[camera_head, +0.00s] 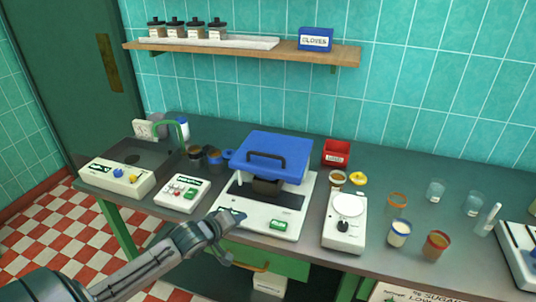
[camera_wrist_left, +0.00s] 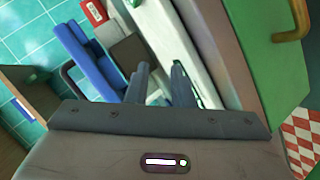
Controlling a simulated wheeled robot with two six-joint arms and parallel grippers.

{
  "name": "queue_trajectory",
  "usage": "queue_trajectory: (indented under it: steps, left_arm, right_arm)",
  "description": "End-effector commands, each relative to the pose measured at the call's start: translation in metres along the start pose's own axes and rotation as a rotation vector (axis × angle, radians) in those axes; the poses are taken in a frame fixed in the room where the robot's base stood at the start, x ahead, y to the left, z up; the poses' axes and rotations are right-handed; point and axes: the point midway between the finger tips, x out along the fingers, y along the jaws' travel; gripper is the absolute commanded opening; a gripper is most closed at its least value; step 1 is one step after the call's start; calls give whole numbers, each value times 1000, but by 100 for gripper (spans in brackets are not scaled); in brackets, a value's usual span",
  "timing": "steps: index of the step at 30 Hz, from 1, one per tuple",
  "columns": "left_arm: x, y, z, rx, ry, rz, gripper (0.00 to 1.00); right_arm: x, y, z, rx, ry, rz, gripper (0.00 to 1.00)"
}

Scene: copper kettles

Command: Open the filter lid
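The filter machine has a white base (camera_head: 285,204) on the counter, with a dark block (camera_head: 266,186) on it. Its blue lid (camera_head: 288,144) lies over the dark block, with a dark bar handle (camera_head: 268,161) on top. In the left wrist view the blue lid (camera_wrist_left: 92,66) and its handle (camera_wrist_left: 66,72) are at the left. My left gripper (camera_head: 232,217) is at the front left edge of the white base, in front of and below the lid, apart from the handle. In the left wrist view its fingers (camera_wrist_left: 160,84) are parted with nothing between them. My right gripper is not in view.
A button box (camera_head: 182,194) stands left of the machine and a white scale (camera_head: 344,222) right of it. A red bin (camera_head: 337,153) and several cups stand behind and to the right. A green drawer (camera_head: 263,257) with a brass handle is below the counter edge.

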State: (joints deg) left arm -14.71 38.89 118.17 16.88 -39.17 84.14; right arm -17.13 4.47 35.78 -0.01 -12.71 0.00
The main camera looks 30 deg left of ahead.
Motion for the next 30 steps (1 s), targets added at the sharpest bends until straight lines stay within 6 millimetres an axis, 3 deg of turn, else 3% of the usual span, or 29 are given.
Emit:
queue_trajectory:
  steps: [4,9,12,20,30]
  left_arm:
    - [2,30,-34,-137,15,94,21]
    - [-1,75,-83,-359,1,238,21]
    - [-5,95,-102,-461,-20,300,21]
    - [-3,109,-115,-544,-38,344,21]
    - [32,122,-117,-547,-37,344,21]
  right_arm:
    - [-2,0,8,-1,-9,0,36]
    - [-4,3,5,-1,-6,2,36]
    - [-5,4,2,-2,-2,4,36]
    - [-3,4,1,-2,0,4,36]
    - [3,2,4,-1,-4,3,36]
